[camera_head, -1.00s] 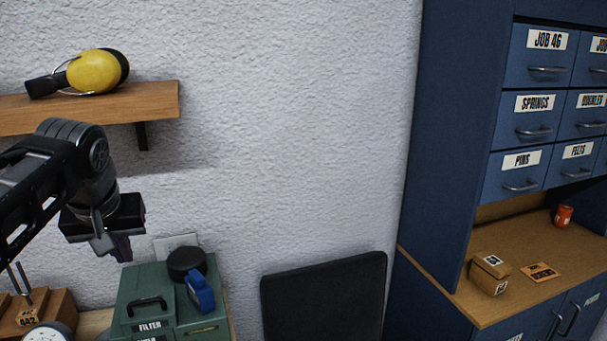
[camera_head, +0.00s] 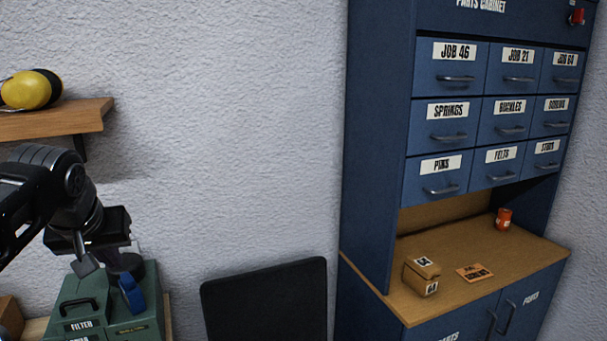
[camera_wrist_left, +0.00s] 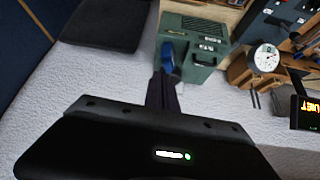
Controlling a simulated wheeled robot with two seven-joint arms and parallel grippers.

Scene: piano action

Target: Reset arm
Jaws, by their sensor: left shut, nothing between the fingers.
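My left gripper (camera_head: 88,262) hangs at the left of the head view, in front of the wall and above the green filter box (camera_head: 105,305). Its fingers are shut with nothing between them. In the left wrist view the closed dark fingers (camera_wrist_left: 162,92) point toward the green box (camera_wrist_left: 193,42) and a blue object (camera_wrist_left: 170,58) at its side. In the head view this blue object (camera_head: 131,294) rests on the box. My right gripper is not in view.
A blue parts cabinet (camera_head: 380,150) with labelled drawers stands at the right. Its wooden counter (camera_head: 400,300) holds a small carton (camera_head: 421,276), an orange card (camera_head: 473,273) and a red cup (camera_head: 503,218). A wooden shelf (camera_head: 60,120) carries yellow ear defenders (camera_head: 25,90). A black panel (camera_head: 265,300) stands low in the middle.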

